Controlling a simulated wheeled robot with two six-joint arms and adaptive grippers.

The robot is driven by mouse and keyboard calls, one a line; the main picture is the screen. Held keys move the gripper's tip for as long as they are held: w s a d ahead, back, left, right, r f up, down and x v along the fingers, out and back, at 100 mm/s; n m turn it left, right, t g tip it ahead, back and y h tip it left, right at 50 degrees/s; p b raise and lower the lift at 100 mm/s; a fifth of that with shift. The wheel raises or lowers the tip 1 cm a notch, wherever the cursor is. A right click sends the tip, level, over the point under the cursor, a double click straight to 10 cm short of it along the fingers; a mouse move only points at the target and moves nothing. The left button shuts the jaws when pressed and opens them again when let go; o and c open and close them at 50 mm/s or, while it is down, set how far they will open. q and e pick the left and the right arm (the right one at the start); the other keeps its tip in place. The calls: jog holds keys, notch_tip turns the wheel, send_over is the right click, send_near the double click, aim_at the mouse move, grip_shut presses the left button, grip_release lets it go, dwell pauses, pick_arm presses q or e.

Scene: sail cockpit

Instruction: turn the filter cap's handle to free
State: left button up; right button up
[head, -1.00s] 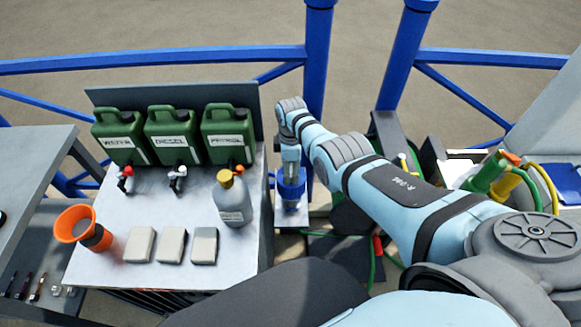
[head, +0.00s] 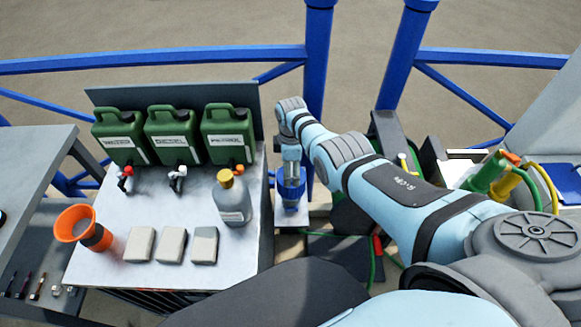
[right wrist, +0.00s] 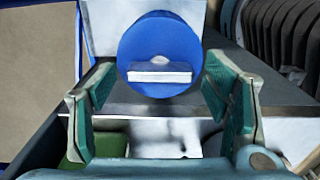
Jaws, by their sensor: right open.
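The filter cap (right wrist: 160,38) is a round blue disc, seen face-on in the right wrist view. Its handle (right wrist: 160,76) is a pale flat bar lying level across the lower middle of the disc. My right gripper (right wrist: 160,88) is open, with one greenish finger on each side of the handle and a gap on both sides; I see no contact. In the head view my right gripper (head: 291,172) points down over the blue filter (head: 291,196), just right of the bench, and hides most of the cap and handle. My left gripper is not in view.
A grey bench (head: 110,262) on the left bears green canisters (head: 172,135), a grey bottle (head: 232,203), an orange funnel (head: 76,224) and pale blocks (head: 171,246). Blue rails (head: 150,60) run behind. Green and yellow handles (head: 495,180) stand at the right.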

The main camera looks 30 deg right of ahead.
notch_tip(320, 180, up, 12)
dwell(0.4)
